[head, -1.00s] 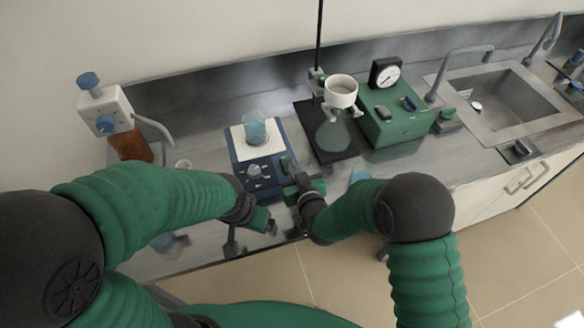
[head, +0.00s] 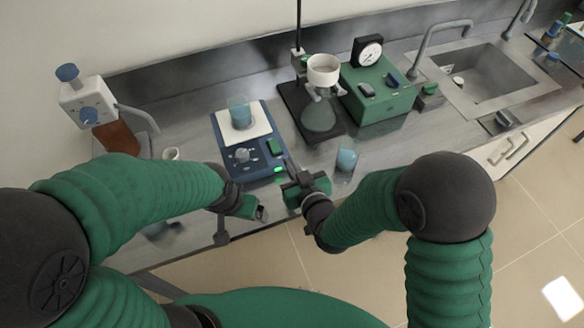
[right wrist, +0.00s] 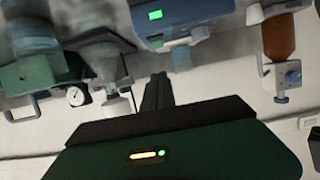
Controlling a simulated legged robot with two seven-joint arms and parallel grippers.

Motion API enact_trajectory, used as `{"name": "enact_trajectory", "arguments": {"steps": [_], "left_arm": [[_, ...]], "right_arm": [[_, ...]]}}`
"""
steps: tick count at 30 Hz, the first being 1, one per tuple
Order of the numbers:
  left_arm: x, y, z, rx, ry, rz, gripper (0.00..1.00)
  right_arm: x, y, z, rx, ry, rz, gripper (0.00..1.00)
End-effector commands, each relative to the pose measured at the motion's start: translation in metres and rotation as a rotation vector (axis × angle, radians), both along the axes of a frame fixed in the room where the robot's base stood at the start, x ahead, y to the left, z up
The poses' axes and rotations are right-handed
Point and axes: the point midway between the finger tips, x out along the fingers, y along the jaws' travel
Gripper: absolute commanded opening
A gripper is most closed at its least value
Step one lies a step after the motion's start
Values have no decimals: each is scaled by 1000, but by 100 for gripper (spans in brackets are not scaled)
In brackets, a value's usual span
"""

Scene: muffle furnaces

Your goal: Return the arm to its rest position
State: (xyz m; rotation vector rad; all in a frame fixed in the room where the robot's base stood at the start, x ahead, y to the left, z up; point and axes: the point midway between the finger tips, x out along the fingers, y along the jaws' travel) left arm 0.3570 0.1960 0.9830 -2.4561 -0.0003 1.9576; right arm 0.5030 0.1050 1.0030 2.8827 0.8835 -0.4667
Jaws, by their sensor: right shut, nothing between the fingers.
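My right gripper (head: 292,180) is at the front edge of the bench, just right of and in front of the blue hot plate (head: 247,158). It is shut and empty. In the right wrist view, its dark fingers (right wrist: 157,92) are together, with nothing between them. My right arm bends back from there to an elbow at the right. My left gripper (head: 258,212) hangs near the front edge, left of the right one. Its finger gap is too small to judge.
A beaker of blue liquid (head: 346,165) stands close to my right forearm. Another beaker (head: 240,113) sits on the hot plate. Behind are a flask with funnel (head: 320,112) on a stand, a green pump box (head: 378,98), and a sink (head: 485,75). The floor in front is clear.

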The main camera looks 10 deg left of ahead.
Motion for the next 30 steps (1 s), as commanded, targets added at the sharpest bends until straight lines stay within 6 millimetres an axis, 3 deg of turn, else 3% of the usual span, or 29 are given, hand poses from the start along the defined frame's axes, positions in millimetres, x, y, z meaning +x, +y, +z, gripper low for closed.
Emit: {"name": "enact_trajectory", "arguments": {"steps": [16, 19, 22, 25, 27, 30], "left_arm": [[0, 0, -1, 0, 0, 0, 89], [0, 0, -1, 0, 0, 0, 89], [0, 0, -1, 0, 0, 0, 89], [0, 0, -1, 0, 0, 0, 89], [0, 0, -1, 0, 0, 0, 89], [0, 0, -1, 0, 0, 0, 89]], "right_arm": [[-6, -4, 1, 0, 0, 0, 0], [-2, -17, 0, -25, 30, -20, 0], [4, -64, -7, -103, 151, -88, 0], [-8, -144, -18, -204, 361, -213, 0], [-34, -200, -23, -257, 531, -312, 0], [-81, -259, -25, -293, 747, -431, 0]]}}
